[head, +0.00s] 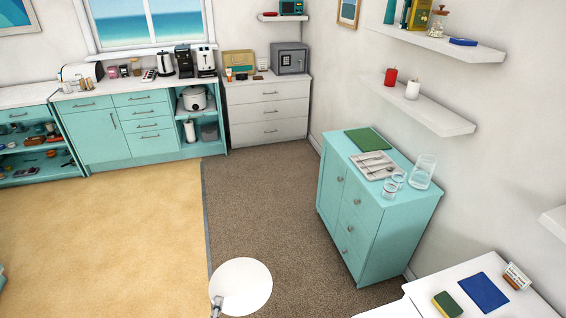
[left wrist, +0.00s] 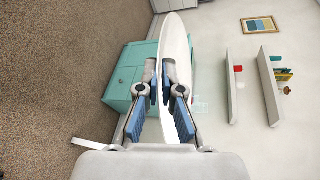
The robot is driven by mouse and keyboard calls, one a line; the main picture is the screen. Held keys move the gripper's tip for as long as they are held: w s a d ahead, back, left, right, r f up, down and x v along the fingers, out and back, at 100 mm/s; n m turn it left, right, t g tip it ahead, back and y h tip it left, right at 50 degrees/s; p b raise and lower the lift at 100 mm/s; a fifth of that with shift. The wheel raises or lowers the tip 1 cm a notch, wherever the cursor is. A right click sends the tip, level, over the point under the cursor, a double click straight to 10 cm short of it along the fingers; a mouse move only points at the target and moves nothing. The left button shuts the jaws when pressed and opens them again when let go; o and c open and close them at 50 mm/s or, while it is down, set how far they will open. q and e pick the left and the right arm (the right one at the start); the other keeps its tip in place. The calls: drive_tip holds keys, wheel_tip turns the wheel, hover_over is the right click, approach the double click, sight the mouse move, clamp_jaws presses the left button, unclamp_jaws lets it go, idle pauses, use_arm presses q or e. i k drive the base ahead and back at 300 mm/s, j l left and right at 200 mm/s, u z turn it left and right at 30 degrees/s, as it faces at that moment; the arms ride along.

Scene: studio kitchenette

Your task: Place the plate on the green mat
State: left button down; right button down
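The white round plate (head: 247,283) is held over the floor at the bottom of the head view. My left gripper (head: 217,302) is at its lower left rim, mostly out of the picture. In the left wrist view the plate (left wrist: 178,48) shows steeply foreshortened, with its rim between the blue-padded fingers of my left gripper (left wrist: 164,88), which is shut on it. The green mat (head: 367,140) lies flat and bare on the far end of the teal cabinet top (head: 347,155), well apart from the plate. My right gripper is not in view.
A cutlery tray (head: 362,164) sits just in front of the mat, with glass jars (head: 390,188) and a glass pitcher (head: 421,172) nearer me. Wall shelves (head: 420,103) overhang the right. A white surface (head: 470,270) with a sponge (head: 447,304) and blue mat (head: 484,292) is at bottom right.

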sight(362, 143)
drive_tip(key=i+j, duration=0.15)
drive_tip(key=i, duration=0.4)
drive_tip(key=i+j+u, duration=0.1)
drive_tip(key=i, duration=0.5)
drive_tip(key=i+j, duration=0.15)
drive_tip(key=i, duration=0.4)
drive_tip(key=i+z, duration=0.3)
drive_tip(key=i, duration=0.25)
drive_tip(key=i+j+z, duration=0.1)
drive_tip(key=i+z, duration=0.25)
drive_tip(key=i, duration=0.15)
drive_tip(key=i+j+z, duration=0.3)
drive_tip(key=i, duration=0.25)
drive_tip(key=i+z, duration=0.35)
drive_tip(key=z, duration=0.15)
drive_tip(key=i+z, duration=0.45)
drive_tip(key=k+j, duration=0.05)
